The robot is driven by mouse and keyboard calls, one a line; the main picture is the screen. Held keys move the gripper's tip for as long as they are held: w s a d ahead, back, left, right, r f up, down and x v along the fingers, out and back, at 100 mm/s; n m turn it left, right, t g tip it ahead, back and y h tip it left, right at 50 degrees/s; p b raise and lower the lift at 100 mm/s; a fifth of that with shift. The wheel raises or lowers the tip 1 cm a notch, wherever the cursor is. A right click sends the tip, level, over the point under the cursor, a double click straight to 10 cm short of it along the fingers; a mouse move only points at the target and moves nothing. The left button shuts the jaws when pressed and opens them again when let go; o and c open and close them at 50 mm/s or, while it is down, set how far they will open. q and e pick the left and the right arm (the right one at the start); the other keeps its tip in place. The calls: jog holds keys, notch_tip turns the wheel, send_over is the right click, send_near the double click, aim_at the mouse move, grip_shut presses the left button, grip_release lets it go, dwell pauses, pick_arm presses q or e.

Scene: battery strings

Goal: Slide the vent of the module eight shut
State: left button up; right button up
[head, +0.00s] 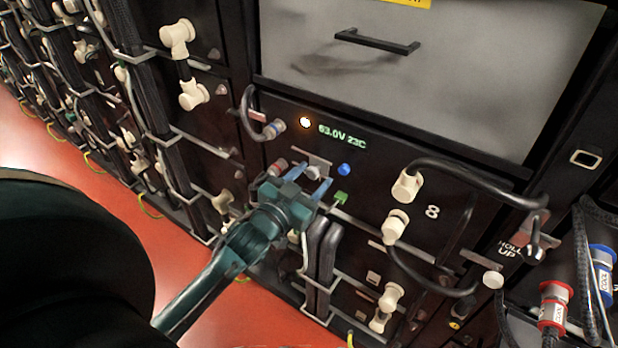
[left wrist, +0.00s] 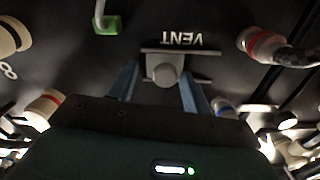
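Module eight is the dark panel with the white number 8 (head: 432,212) and a green display (head: 341,135) reading 63.0V 23C. Its vent slider (head: 318,159) is a small grey plate below the display. In the left wrist view the slider plate (left wrist: 180,51) sits under an upside-down VENT label (left wrist: 181,39), with a round grey knob (left wrist: 165,75). My left gripper (head: 309,180) is at the slider, its two blue fingers apart on either side of the knob. Contact with the knob cannot be told. My right gripper is not in view.
Cream connectors with black cables (head: 407,186) stick out at the right, and a cabled plug (head: 274,128) at upper left. Red and blue COOL hose fittings (head: 553,306) stand at lower right.

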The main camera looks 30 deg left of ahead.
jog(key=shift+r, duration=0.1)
pick_arm(q)
jog(key=shift+s+a, duration=0.1)
jog(key=shift+s, duration=0.4)
jog(key=s, duration=1.2)
jog(key=shift+a, duration=0.45)
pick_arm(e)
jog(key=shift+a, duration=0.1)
